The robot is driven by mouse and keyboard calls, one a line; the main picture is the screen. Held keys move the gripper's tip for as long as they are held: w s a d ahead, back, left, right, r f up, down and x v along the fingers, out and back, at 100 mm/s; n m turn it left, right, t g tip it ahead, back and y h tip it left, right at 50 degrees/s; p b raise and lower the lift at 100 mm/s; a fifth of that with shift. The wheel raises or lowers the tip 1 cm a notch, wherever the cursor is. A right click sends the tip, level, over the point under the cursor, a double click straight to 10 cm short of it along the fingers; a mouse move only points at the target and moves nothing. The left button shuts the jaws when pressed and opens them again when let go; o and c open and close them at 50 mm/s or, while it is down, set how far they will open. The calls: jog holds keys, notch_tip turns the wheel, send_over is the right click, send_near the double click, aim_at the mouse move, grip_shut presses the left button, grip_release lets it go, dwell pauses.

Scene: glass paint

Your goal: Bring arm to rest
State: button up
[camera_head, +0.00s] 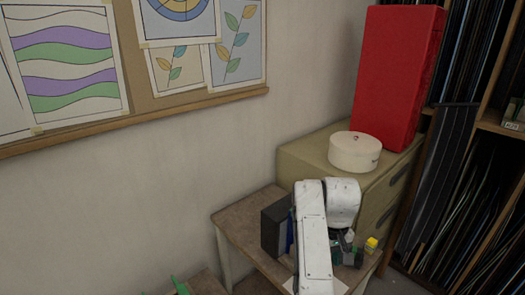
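My white arm (313,245) reaches up from the bottom of the head view and bends over at a rounded joint above a small wooden table (241,222). Beyond the bend, its far end drops behind the near link. Small dark and green shapes show low beside the arm, and I cannot tell which of them belong to my gripper and which to things on the table. The fingers are not clear, so whether they are open or shut, or hold anything, does not show.
A dark box (273,229) and a small yellow item (371,243) stand on the table near my arm. Behind are a drawer cabinet (304,155) with a round white box (354,151) and a tall red case (393,80). Shelves (493,118) stand right; a wall rises left.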

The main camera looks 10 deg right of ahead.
jog(key=s+d+f+m+h, duration=0.1)
jog(key=s+d+f, duration=0.45)
jog(key=s, duration=0.25)
jog(key=s+d+f+m+h, duration=0.1)
jog(key=s+d+f, duration=0.45)
jog(key=s, duration=0.25)
jog(key=s+a+f, duration=0.1)
jog(key=s+a, duration=0.1)
jog(key=s, duration=0.9)
jog(key=s+a+f+t+y+b, duration=0.1)
jog(key=s+a, duration=0.1)
jog(key=s, duration=0.9)
jog(key=shift+s+a+f+m+y+b, duration=0.15)
jog(key=shift+s+f+m+y+b, duration=0.05)
jog(key=shift+s+m+y+b, duration=0.1)
